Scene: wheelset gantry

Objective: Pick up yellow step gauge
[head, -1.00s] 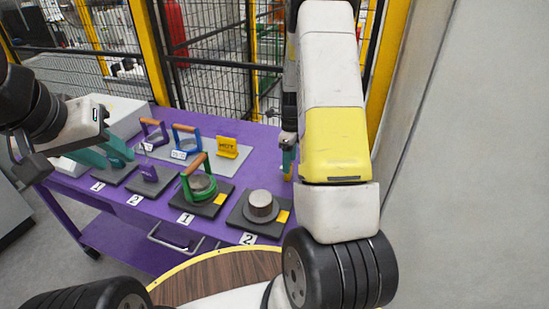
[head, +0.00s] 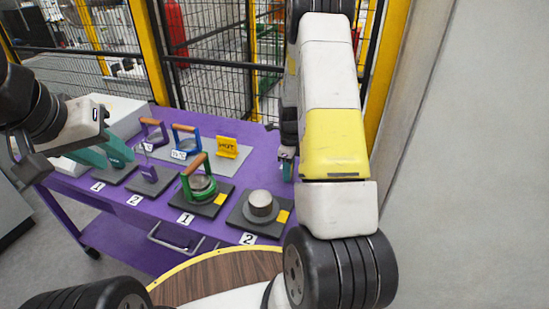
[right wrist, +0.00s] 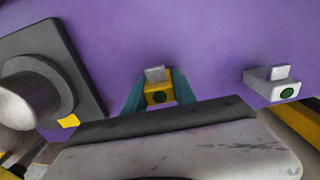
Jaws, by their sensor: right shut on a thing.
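In the head view the right gripper (head: 287,168) is at the table's right side, partly behind my forearm, and the gauge is hidden there. My left gripper (head: 104,153) is at the left, its teal fingers apart, above the table's left end.
A white step gauge (right wrist: 272,84) is right of the held one. A mesh fence (head: 215,60) stands behind.

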